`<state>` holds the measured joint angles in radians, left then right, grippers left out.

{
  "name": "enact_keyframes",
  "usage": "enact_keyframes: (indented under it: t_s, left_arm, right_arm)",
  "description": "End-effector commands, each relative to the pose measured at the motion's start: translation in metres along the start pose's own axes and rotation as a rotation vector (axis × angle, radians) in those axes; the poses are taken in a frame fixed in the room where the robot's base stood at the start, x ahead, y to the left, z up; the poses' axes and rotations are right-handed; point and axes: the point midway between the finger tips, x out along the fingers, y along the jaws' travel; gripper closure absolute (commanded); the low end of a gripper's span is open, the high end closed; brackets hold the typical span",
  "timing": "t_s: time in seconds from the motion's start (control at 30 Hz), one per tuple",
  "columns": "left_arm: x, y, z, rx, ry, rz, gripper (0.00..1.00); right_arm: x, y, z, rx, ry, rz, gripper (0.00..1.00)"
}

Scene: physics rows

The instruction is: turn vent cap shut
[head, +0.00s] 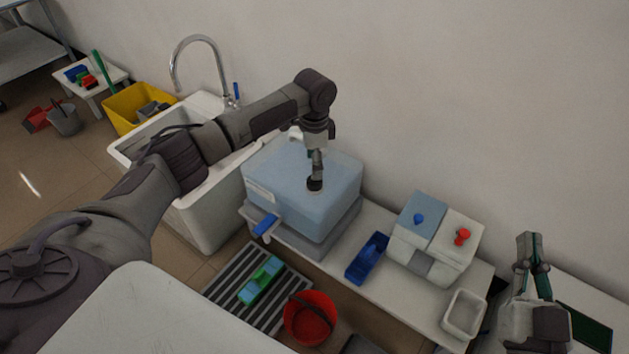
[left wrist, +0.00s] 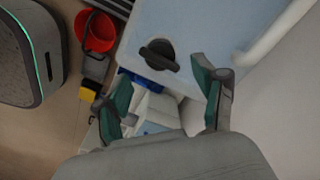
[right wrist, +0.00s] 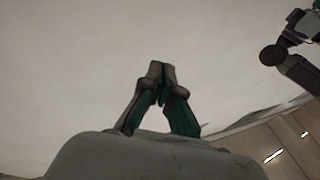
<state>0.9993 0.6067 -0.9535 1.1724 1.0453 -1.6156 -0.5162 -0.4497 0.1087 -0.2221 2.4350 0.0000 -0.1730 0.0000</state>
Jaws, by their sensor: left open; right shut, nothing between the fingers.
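The vent cap (head: 314,186) is a dark round knob with a raised grip bar, on top of a light blue box (head: 285,195). In the left wrist view the cap (left wrist: 158,55) lies just beyond my left fingertips, its bar slightly tilted across the picture. My left gripper (head: 317,168) points down above the cap; in the left wrist view its fingers (left wrist: 160,72) are open, with nothing between them. Contact with the cap cannot be told. My right gripper (head: 529,242) is shut and empty at the far right, away from the box; its closed fingertips show in the right wrist view (right wrist: 157,72).
A blue tap handle (head: 266,225) sticks out of the box's front. On the bench to its right are a blue tray (head: 367,258), a two-part bin (head: 432,265) with blue and red knobs, and a white tub (head: 463,312). A sink (head: 212,225) stands left; a red bucket (head: 311,325) is below.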

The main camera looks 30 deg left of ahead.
Motion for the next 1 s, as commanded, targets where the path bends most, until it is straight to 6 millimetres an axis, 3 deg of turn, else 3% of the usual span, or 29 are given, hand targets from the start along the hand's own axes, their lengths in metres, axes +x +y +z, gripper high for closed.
enact_keyframes:
  t_s: [0.2,0.43,0.87,1.0]
  left_arm:
    - [0.034,0.0,0.0,-0.001,-0.001,0.001,0.3]
    - [0.055,0.001,0.0,0.001,0.0,0.001,0.3]
    - [0.061,0.0,0.0,0.001,0.0,0.0,0.3]
    - [0.061,0.0,0.0,0.001,0.0,0.0,0.48]
  right_arm:
    - [-0.005,-0.006,-0.043,0.01,0.28,-0.015,1.0]
    - [-0.019,-0.01,-0.077,0.02,0.496,-0.023,1.0]
    - [-0.026,-0.011,-0.09,0.024,0.575,-0.026,1.0]
    - [-0.026,-0.011,-0.09,0.024,0.575,-0.026,1.0]
